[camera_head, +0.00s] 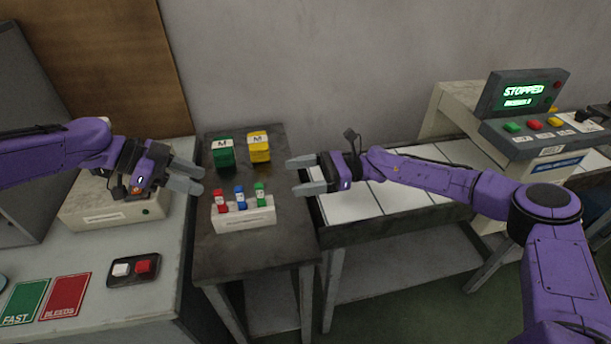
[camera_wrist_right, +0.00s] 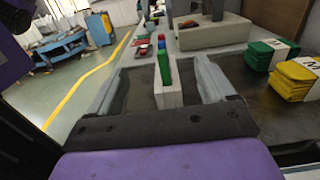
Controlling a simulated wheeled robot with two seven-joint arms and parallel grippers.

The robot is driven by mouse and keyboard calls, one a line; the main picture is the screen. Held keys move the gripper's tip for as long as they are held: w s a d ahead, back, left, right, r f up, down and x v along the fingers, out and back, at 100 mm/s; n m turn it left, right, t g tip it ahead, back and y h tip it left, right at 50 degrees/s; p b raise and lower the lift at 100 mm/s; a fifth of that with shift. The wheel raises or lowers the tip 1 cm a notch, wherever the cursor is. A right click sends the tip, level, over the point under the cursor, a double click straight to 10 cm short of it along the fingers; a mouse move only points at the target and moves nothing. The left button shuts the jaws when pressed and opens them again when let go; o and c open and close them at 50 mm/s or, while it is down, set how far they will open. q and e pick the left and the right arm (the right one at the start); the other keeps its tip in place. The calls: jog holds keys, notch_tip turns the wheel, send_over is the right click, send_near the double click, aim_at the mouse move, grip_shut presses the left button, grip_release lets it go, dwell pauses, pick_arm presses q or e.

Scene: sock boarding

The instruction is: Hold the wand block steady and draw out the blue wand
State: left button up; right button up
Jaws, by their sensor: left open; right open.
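The white wand block (camera_head: 243,219) stands on the dark table between my grippers and holds a red wand (camera_head: 221,200), a blue wand (camera_head: 239,197) and a green wand (camera_head: 260,195) upright in a row. My left gripper (camera_head: 198,180) is open and empty, to the left of the block. My right gripper (camera_head: 296,176) is open and empty, to the right of the block and apart from it. In the right wrist view, the block (camera_wrist_right: 168,92) and the green wand (camera_wrist_right: 163,68) show between the fingers, with the blue wand (camera_wrist_right: 161,44) behind the green one.
Green (camera_head: 223,153) and yellow (camera_head: 260,147) folded stacks marked M lie behind the block. A conveyor (camera_head: 350,203) and a control panel reading STOPPED (camera_head: 522,91) are right.

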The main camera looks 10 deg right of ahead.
jog(key=f, duration=0.9)
jog(key=shift+d, duration=0.25)
send_near(245, 214)
jog(key=w+a, duration=0.1)
jog(key=w+a+f, duration=0.1)
jog(key=shift+w+a, duration=0.25)
jog(key=shift+a, duration=0.05)
jog(key=c, duration=1.2)
jog(key=shift+c, duration=0.4)
